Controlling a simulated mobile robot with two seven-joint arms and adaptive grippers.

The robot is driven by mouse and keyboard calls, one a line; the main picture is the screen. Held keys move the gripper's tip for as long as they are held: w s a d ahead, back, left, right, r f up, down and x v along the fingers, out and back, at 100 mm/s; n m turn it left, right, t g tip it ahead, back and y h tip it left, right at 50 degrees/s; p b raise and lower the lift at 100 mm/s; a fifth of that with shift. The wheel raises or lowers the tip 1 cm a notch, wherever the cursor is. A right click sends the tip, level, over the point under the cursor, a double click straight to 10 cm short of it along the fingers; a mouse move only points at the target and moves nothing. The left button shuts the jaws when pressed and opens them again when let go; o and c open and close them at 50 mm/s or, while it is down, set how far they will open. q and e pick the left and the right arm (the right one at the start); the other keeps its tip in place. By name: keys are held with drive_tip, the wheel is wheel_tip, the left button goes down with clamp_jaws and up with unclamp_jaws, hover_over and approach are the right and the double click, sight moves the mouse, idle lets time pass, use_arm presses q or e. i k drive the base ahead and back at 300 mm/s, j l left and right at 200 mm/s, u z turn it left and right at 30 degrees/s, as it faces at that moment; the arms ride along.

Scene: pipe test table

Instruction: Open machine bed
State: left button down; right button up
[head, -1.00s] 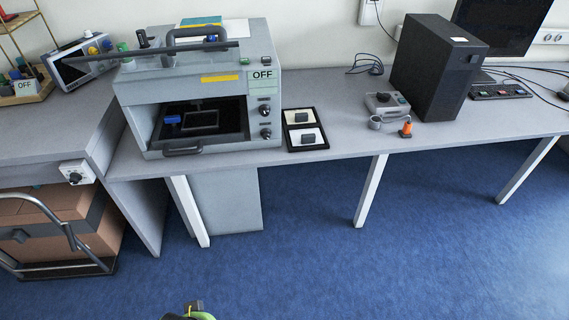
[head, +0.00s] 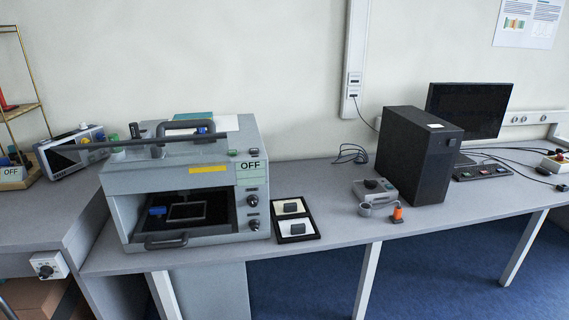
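The grey machine (head: 190,178) stands on the table at the left, with an OFF label and two dark knobs on its front right. Its dark bed (head: 198,212) shows inside the front opening, with a square frame and a blue part on it. The bed's dark handle (head: 166,241) sits at the lower front edge. The bed appears to lie within the machine body. Neither of my grippers shows in the head view.
A black tray (head: 296,237) with two dark pieces stands right of the machine. A black computer case (head: 419,155), a small grey device (head: 375,189) and an orange-topped item (head: 397,215) are further right.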

sight(204, 215)
drive_tip(key=i+j, duration=0.3)
drive_tip(key=j, duration=0.15)
drive_tip(key=i+j, duration=0.3)
drive_tip(key=j, duration=0.15)
drive_tip(key=i+j, duration=0.6)
drive_tip(key=j, duration=0.25)
drive_tip(key=i+j, duration=0.3)
drive_tip(key=j, duration=0.15)
drive_tip(key=z, duration=0.05)
